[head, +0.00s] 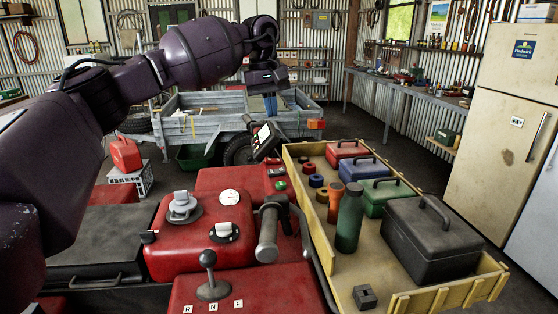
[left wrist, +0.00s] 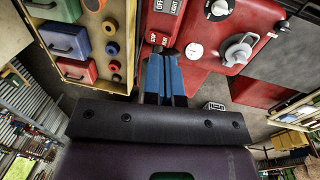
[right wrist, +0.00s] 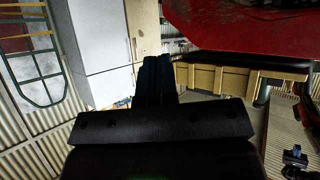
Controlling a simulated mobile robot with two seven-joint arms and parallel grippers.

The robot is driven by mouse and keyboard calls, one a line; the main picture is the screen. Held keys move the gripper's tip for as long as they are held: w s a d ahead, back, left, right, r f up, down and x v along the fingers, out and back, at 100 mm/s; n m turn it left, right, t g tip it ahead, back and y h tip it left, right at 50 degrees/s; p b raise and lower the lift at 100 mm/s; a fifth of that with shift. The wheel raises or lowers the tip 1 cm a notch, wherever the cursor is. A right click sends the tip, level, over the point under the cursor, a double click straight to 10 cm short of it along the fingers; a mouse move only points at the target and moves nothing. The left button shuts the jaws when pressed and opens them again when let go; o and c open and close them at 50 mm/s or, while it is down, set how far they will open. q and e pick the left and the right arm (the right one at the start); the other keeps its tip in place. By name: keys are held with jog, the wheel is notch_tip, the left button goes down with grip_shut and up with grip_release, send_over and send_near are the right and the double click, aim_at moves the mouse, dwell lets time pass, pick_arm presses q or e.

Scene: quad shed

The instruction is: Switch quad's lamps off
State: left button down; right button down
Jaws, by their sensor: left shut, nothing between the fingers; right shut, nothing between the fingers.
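The red quad (head: 215,245) stands in front of me, with its handlebar grip (head: 267,235) near the middle of the head view. My left gripper (head: 270,108) is shut and empty, reaching down from above past the quad's front. In the left wrist view its blue fingers (left wrist: 166,72) point toward the quad's red switch area. A dark label plate reading "OFF" and "LIGHT" (left wrist: 168,8) shows at the top edge there; the switch itself is cut off or hidden. My right gripper (right wrist: 155,75) is shut and empty, seen only in the right wrist view. The lamps cannot be made out.
A yellow wooden tray (head: 375,265) with toolboxes, tape rolls and a green bottle (head: 349,218) lies right of the handlebar. A grey trailer (head: 215,105) stands behind, a fridge (head: 515,110) at right.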

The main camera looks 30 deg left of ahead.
aim_at(280, 168)
jog(key=shift+s+f, duration=0.1)
